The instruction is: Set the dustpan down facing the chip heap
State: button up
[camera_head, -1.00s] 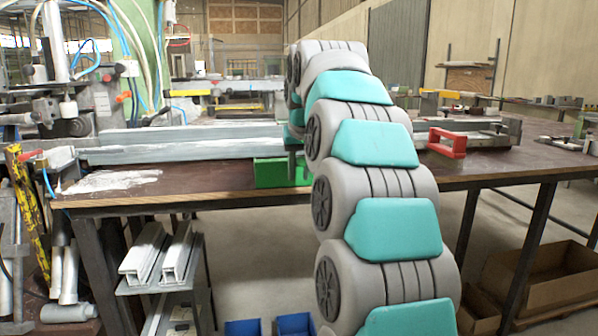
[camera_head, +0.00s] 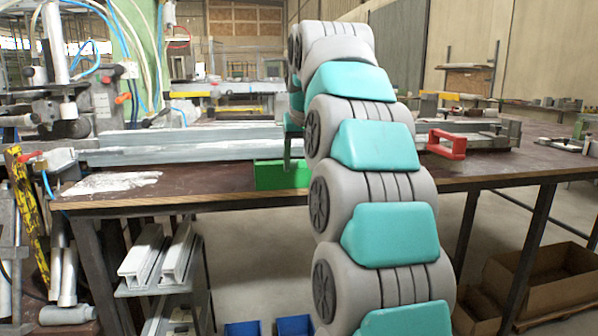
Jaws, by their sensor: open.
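The green dustpan (camera_head: 280,175) rests on the brown bench top near its front edge, with its right part close to my arm. The chip heap (camera_head: 112,182) is a flat, whitish patch on the bench to the left, with bare bench between the two. My gripper (camera_head: 288,150) shows only as a narrow grey-green part just above and behind the dustpan's upper edge. It is open. The rest of it is hidden behind my arm, and I cannot tell whether it touches the dustpan.
Long grey profiles (camera_head: 180,148) lie across the bench behind the heap and dustpan. A red-handled clamp (camera_head: 447,144) stands right of my arm. Clamp machinery with hoses (camera_head: 75,100) is at the left. The bench front between heap and dustpan (camera_head: 205,178) is clear.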

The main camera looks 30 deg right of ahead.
jog(key=p+v, duration=0.2)
jog(key=v, duration=0.6)
jog(key=shift+r, duration=0.2)
jog(key=shift+s+f, duration=0.1)
dwell(0.4)
jog(key=s+a+f+n+g+y, duration=0.1)
jog(key=s+a+f+g, duration=0.1)
jog(key=s+a+f, duration=0.5)
jog(key=s+a+f+n+g, duration=0.15)
jog(key=s+a+f, duration=0.3)
jog(key=f, duration=0.45)
jog(key=s+a+f+g, duration=0.2)
jog(key=s+f, duration=0.8)
jog(key=s, duration=0.2)
jog(key=s+a+f+g, duration=0.2)
jog(key=s+f, duration=0.9)
jog(key=s, duration=0.2)
jog(key=shift+a+n+y, duration=0.3)
jog(key=shift+a+n, duration=0.05)
jog(key=shift+s, duration=0.1)
